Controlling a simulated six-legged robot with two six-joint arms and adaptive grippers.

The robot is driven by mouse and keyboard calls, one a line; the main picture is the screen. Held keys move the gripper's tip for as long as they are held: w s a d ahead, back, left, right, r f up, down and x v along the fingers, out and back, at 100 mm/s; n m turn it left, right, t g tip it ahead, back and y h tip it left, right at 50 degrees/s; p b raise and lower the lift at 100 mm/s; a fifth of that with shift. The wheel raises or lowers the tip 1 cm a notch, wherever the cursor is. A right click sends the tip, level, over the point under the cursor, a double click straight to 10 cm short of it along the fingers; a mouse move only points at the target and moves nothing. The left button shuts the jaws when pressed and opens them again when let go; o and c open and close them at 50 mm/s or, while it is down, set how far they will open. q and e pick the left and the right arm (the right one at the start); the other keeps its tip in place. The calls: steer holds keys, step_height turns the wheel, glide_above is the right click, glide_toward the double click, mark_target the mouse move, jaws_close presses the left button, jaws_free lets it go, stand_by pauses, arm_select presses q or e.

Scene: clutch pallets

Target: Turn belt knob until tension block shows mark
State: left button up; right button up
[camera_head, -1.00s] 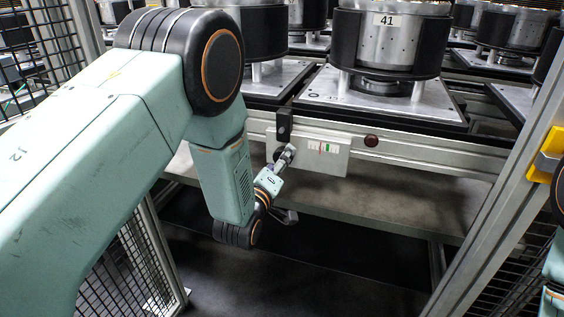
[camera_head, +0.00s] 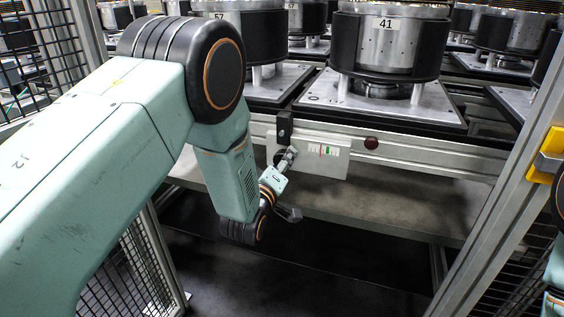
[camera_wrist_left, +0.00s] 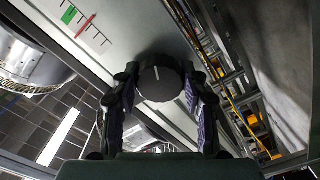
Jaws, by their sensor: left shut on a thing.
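The tension block (camera_head: 336,168) is a pale plate on the front rail. It carries a tick scale with a red line (camera_head: 320,149) and a green patch (camera_head: 328,150). In the wrist view the red line (camera_wrist_left: 85,27) stands beside the green patch (camera_wrist_left: 68,14), with a small gap between them. The belt knob (camera_wrist_left: 160,85) is round and black with a white line on its face. My left gripper (camera_wrist_left: 160,78) is shut on the knob, one finger on each side. In the head view my left gripper (camera_head: 288,158) partly hides the knob. My right gripper is out of view.
A black bracket (camera_head: 284,127) sits just above the knob. A dark red button (camera_head: 371,143) is right of the block on the rail. A clutch labelled 41 (camera_head: 390,50) stands on a pallet above. A frame post with a yellow part (camera_head: 548,155) is at right.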

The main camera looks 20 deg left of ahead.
arm_select(q)
steer(key=shift+c, duration=1)
steer(key=shift+r, duration=0.1)
steer(key=m+p, duration=0.1)
steer(key=m, duration=0.2)
steer(key=shift+a+m, duration=0.1)
steer(key=shift+m, duration=0.3)
steer(key=m, duration=0.3)
steer(key=shift+r+m+p, duration=0.1)
steer(key=shift+m+p, duration=0.2)
steer(key=shift+p, duration=0.1)
steer(key=m, duration=0.4)
steer(key=shift+w+p, duration=0.1)
steer(key=shift+p, duration=0.2)
steer(key=shift+m, duration=2.1)
steer(key=shift+r, duration=0.1)
steer(key=o, duration=1.1)
steer(key=shift+f, duration=0.2)
